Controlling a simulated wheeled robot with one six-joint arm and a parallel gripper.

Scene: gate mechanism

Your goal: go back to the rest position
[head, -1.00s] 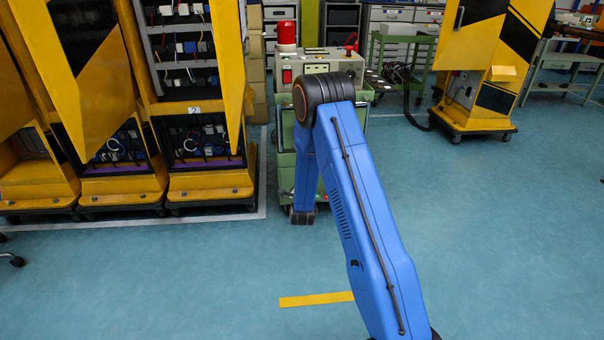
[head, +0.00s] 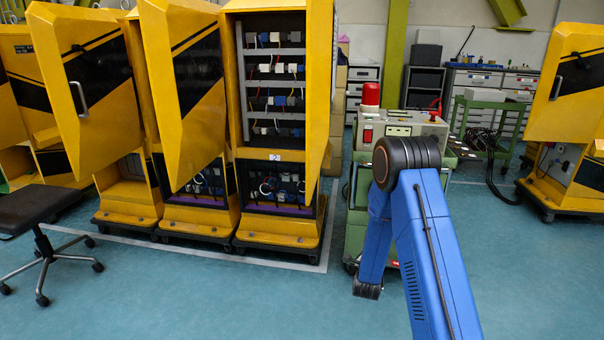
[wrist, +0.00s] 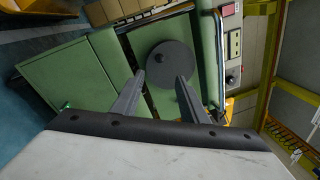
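My blue arm (head: 430,240) reaches up from the lower right of the head view, bends at a dark joint and folds down in front of the green cart (head: 353,215). My gripper is not visible in the head view. In the wrist view my gripper (wrist: 160,76) is open, with its two dark fingers apart. A dark grey disc (wrist: 170,60) lies beyond the fingertips, against the green cart (wrist: 72,80). The right finger overlaps the disc's edge in the picture. I cannot tell whether it touches.
Yellow cabinets (head: 185,100) with open doors stand at the left and centre. A dark stool (head: 42,208) is at the far left. A control box (head: 400,130) with a red lamp (head: 371,94) sits on the cart. Another yellow cabinet (head: 570,105) stands right. The foreground floor is clear.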

